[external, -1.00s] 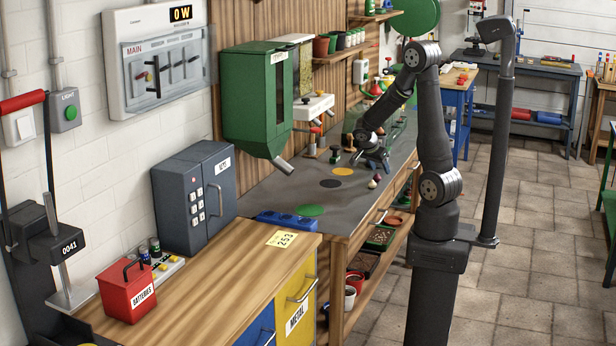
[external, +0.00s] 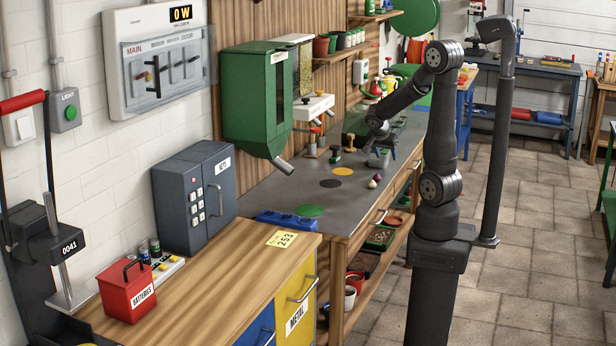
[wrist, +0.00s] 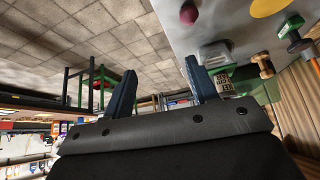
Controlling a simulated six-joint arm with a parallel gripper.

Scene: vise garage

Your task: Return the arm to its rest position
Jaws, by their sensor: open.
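My gripper (external: 378,146) is over the far part of the grey workbench (external: 285,190) in the external view. In the wrist view my gripper (wrist: 160,84) has its two dark blue fingers spread wide with nothing between them. A small grey block-like item (external: 379,159) sits on the bench just below the gripper; whether they touch is unclear. In the wrist view a grey item (wrist: 214,54) and a labelled one (wrist: 224,83) show beside the right finger.
A green-topped stamp (external: 335,155) and a wooden one (external: 351,145) stand left of the gripper. A green dispenser (external: 256,100) hangs on the wall. The tiled floor (external: 520,250) at right is open.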

